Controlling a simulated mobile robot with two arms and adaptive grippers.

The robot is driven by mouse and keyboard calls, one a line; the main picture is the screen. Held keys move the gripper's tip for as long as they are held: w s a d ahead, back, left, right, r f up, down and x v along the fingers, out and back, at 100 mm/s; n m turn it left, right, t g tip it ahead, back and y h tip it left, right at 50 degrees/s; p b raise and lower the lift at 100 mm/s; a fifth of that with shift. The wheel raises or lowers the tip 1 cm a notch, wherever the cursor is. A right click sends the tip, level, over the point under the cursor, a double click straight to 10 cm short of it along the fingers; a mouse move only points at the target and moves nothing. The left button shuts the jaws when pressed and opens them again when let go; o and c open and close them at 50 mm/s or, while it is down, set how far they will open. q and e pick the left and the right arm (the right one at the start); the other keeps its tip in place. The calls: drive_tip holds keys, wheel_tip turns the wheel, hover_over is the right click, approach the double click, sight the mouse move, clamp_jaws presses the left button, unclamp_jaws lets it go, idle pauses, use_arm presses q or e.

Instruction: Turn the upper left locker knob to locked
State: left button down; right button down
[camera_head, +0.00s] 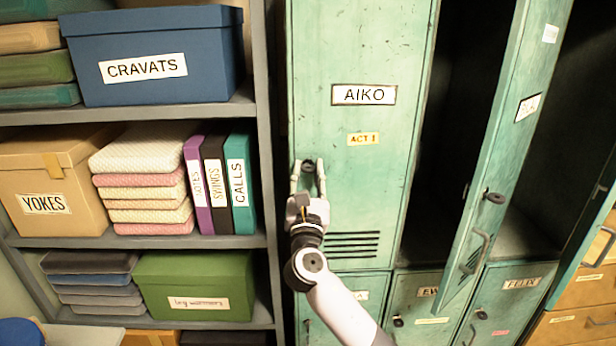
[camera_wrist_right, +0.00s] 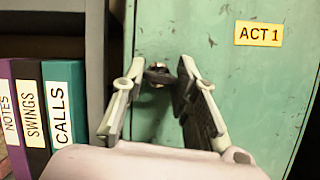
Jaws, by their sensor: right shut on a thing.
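The upper left locker door (camera_head: 360,60) is pale green and closed, with an AIKO label and an ACT 1 sticker. Its dark knob (camera_head: 308,166) sits near the door's left edge. My right gripper (camera_head: 308,168) is at the knob, one finger on each side, shut on it. In the right wrist view the knob (camera_wrist_right: 158,75) shows between the fingertips of the gripper (camera_wrist_right: 158,78). The knob's turn position is hard to read because the fingers partly cover it. My left gripper is not in view.
A shelf (camera_head: 130,112) with a blue CRAVATS box (camera_head: 155,45) and binders (camera_head: 238,180) stands close on the left. An upper locker door (camera_head: 510,110) on the right stands open, projecting outward with a dark knob (camera_head: 493,197). Lower lockers are below.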

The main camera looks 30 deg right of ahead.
drive_tip(key=m+g+h+b, duration=0.1)
drive_tip(key=m, duration=0.2)
drive_tip(key=m+g+h+b, duration=0.1)
drive_tip(key=m, duration=0.2)
drive_tip(key=shift+a+f, duration=0.1)
drive_tip(key=shift+f, duration=0.05)
drive_tip(key=m+g, duration=0.1)
drive_tip(key=m, duration=0.1)
drive_tip(key=m+g+h+b, duration=0.1)
drive_tip(key=m, duration=0.2)
drive_tip(key=shift+w+g, duration=0.1)
drive_tip(key=shift+g, duration=0.2)
drive_tip(key=m, duration=0.1)
drive_tip(key=m+g, duration=0.1)
drive_tip(key=m, duration=0.2)
drive_tip(key=shift+r+g, duration=0.25)
drive_tip(key=shift+g, duration=0.05)
drive_tip(key=shift+m+g+y+p, duration=0.2)
drive_tip(key=shift+m+g+y, duration=0.15)
drive_tip(key=shift+m, duration=0.85)
drive_tip(key=shift+m+g+y+p, duration=0.25)
drive_tip(key=shift+m+g, duration=0.2)
drive_tip(key=shift+m, duration=0.75)
drive_tip(key=c, duration=1.2)
unclamp_jaws()
drive_tip(key=shift+c, duration=0.2)
